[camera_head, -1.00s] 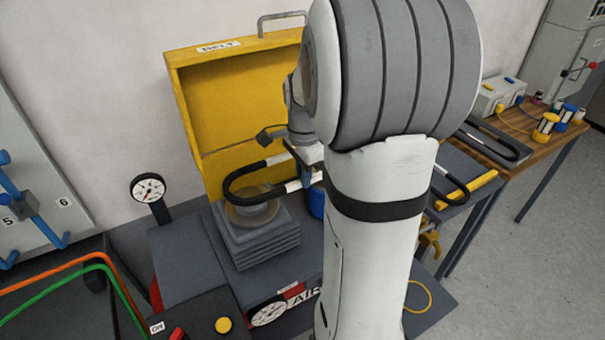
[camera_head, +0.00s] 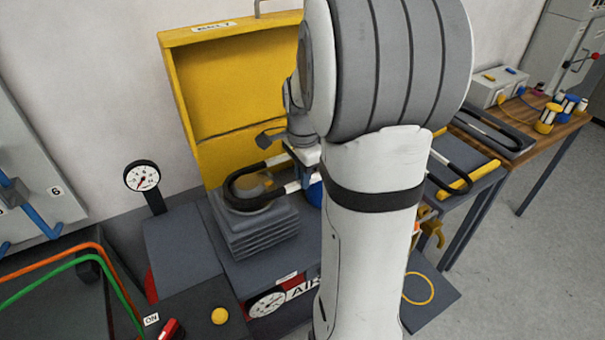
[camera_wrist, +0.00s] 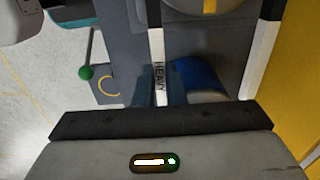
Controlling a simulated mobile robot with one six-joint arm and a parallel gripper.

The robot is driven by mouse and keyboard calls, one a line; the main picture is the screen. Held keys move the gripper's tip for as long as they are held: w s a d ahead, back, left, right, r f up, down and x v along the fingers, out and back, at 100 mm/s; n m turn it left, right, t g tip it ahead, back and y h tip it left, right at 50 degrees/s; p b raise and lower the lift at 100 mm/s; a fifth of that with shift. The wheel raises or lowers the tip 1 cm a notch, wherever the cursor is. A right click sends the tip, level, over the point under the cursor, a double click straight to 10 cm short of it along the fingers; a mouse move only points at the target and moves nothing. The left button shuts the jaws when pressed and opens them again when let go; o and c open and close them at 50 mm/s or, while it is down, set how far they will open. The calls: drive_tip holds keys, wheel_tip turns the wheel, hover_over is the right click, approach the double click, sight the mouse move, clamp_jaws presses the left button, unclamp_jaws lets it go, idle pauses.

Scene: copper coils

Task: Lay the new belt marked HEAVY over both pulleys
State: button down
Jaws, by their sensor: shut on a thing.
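The belt is a long black loop (camera_head: 232,188) with white sections; one white strip, marked HEAVY (camera_wrist: 159,75), shows in the wrist view. My gripper (camera_wrist: 160,122) is shut on the belt; in the head view it is mostly behind my arm. The belt's left bend lies low at a round tan-and-grey pulley (camera_head: 254,190) on a stepped grey block; whether it is seated cannot be told. A blue cylinder (camera_wrist: 203,76), perhaps the other pulley, lies between the two white strips. A black bend (camera_head: 446,183) shows right of my arm, perhaps the belt's other end.
An open yellow lid (camera_head: 235,90) stands behind the block. A dial gauge (camera_head: 142,176) stands at the left. Clear floor (camera_head: 540,250) is at the right.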

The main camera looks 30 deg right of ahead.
drive_tip(key=shift+f, duration=0.15)
drive_tip(key=c, duration=1.4)
unclamp_jaws()
wheel_tip(320, 180, up, 8)
drive_tip(key=shift+f, duration=0.1)
drive_tip(key=s+a+f+n+t, duration=0.2)
drive_tip(key=s+a+n+t, duration=0.1)
drive_tip(key=s+a+n, duration=1)
drive_tip(key=a+n, duration=0.1)
drive_tip(key=n, duration=0.4)
drive_tip(key=shift+s+a+f, duration=0.25)
drive_tip(key=shift+a+f, duration=0.1)
